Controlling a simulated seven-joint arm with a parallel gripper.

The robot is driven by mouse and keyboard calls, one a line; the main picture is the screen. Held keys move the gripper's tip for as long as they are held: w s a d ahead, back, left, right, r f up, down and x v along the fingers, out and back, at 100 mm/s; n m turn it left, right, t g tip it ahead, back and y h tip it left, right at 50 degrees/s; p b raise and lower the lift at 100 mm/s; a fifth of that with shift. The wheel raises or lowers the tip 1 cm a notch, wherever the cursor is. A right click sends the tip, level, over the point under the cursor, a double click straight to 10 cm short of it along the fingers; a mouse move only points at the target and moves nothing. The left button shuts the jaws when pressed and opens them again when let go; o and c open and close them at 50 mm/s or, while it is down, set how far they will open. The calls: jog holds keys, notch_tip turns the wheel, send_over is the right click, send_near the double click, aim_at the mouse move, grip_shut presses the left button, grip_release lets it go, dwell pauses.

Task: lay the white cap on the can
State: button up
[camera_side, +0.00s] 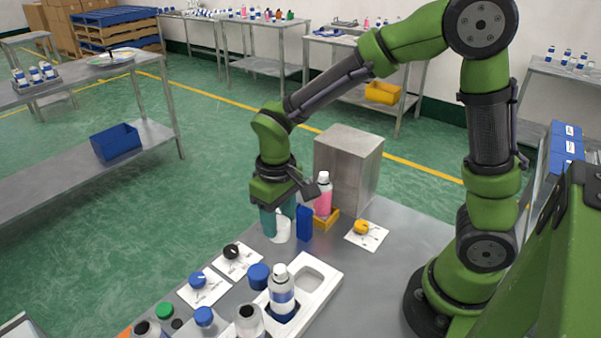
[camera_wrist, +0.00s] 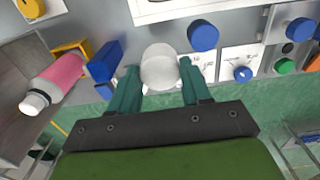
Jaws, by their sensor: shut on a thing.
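The white cap (camera_side: 281,230) is between the green fingers of my gripper (camera_side: 279,222), low over the grey table near its far edge. In the wrist view the cap (camera_wrist: 159,66) looks round and pale, with a finger on each side. A pink can (camera_side: 323,197) with a pale top stands upright in a yellow-orange holder, to the right of my gripper and apart from it. The can also shows in the wrist view (camera_wrist: 62,78), at left. I cannot tell whether the cap touches the table.
A blue block (camera_side: 304,223) stands between my gripper and the pink can. A grey metal box (camera_side: 348,165) is behind the can. Knobs on white plates, a loose blue cap (camera_side: 259,275) and a white tray (camera_side: 325,262) with a blue-labelled can are nearer the camera.

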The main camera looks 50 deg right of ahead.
notch_tip(320, 180, up, 14)
jog(key=m, duration=0.6)
send_over(324, 173)
notch_tip(324, 173, down, 4)
jog(key=shift+r, duration=0.1)
jog(key=shift+f, duration=3.05)
jog(key=shift+f, duration=0.1)
jog(key=o, duration=0.8)
